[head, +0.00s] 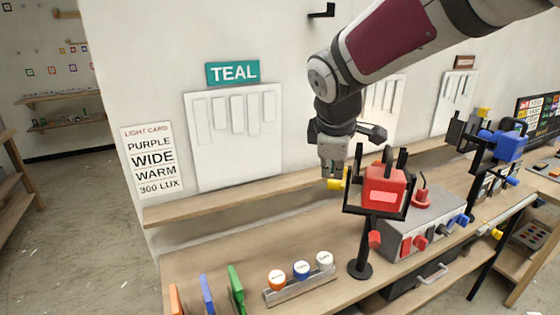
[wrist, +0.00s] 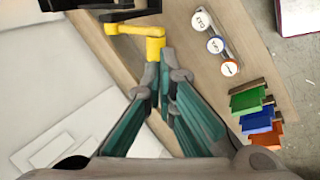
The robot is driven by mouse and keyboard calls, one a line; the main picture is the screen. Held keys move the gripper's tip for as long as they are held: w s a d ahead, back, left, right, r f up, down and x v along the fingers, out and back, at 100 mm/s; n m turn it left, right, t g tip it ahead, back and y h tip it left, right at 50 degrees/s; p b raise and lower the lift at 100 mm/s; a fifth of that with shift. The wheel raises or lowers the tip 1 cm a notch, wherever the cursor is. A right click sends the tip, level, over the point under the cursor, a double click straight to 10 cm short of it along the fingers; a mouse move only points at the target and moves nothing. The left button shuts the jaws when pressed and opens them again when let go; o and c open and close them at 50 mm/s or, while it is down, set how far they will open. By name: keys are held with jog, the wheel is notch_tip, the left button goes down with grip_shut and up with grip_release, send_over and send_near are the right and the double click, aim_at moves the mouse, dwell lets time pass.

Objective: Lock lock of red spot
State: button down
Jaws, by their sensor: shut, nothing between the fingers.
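The red spot (head: 383,188) is a red lamp box in a black yoke on a black stand (head: 365,245). A yellow lever (head: 336,184) sticks out at the left of the yoke. In the wrist view the yellow lever (wrist: 128,29) has a bend, and its short end points toward my fingers. My gripper (head: 333,172) points down beside the lever, left of the lamp. In the wrist view my gripper (wrist: 164,68) is shut with its tips at the lever's end. They look very close; I cannot tell whether they touch. A red knob (head: 375,239) sits lower on the stand.
A blue spot (head: 508,146) on its own stand is at the right. A grey control box (head: 415,225) stands behind the red spot's stand. Three round-topped pots (head: 301,270) in a rack and coloured panels (head: 236,288) are at the front left.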

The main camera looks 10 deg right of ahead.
aim_at(331, 185)
jog(key=shift+x, duration=1.9)
jog(key=shift+f, duration=0.1)
jog(key=shift+w+f+b, duration=0.15)
jog(key=shift+b, duration=0.35)
jog(key=shift+t+b, duration=0.3)
